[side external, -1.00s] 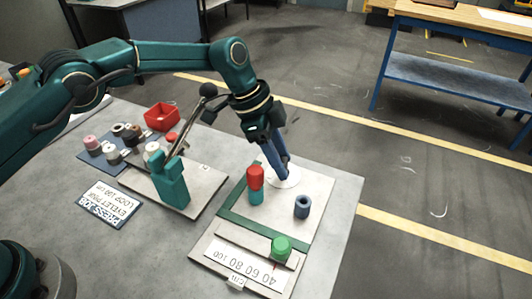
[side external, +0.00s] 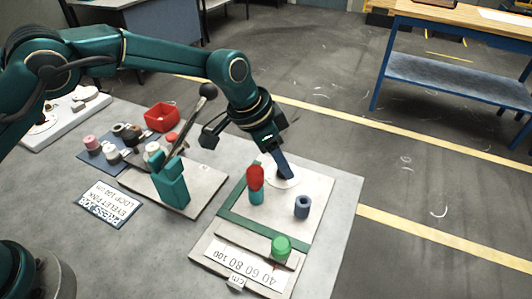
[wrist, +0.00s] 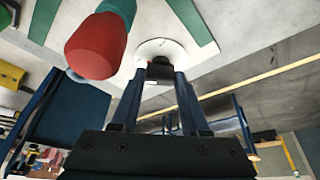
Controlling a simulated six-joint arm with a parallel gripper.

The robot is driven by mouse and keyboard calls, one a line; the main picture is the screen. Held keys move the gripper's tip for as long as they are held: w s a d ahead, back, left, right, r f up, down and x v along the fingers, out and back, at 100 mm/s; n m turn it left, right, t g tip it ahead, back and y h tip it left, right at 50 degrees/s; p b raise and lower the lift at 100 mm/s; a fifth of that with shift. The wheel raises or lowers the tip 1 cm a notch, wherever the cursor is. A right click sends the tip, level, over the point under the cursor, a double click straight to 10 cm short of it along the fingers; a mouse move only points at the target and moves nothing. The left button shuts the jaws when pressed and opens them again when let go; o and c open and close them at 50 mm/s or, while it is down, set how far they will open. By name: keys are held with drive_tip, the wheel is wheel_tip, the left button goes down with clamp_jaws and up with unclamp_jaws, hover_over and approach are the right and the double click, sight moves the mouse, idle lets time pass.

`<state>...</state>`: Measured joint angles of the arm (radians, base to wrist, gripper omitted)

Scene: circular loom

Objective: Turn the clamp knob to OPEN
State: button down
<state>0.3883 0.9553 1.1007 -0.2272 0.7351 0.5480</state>
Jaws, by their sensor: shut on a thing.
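The clamp knob (wrist: 160,70) is a small dark block at the middle of a round white disc (side external: 292,183) on the pale board. My gripper (side external: 286,177) reaches down to the disc from above, its body tilted. In the wrist view its two fingers (wrist: 161,78) are shut on the knob from both sides. In the side view the fingers hide most of the knob. No OPEN mark on the disc is readable in either view.
A red-topped teal post (side external: 255,178) stands close beside my fingers. A blue-grey hollow cylinder (side external: 302,207) and a green knob (side external: 281,246) by a scale stand nearer the front. A teal press with a black-balled lever (side external: 207,91) rises left of my gripper.

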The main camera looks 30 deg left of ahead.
idle(0.5)
drive_tip(key=shift+c, duration=2)
unclamp_jaws()
drive_tip(key=shift+v, duration=2.6)
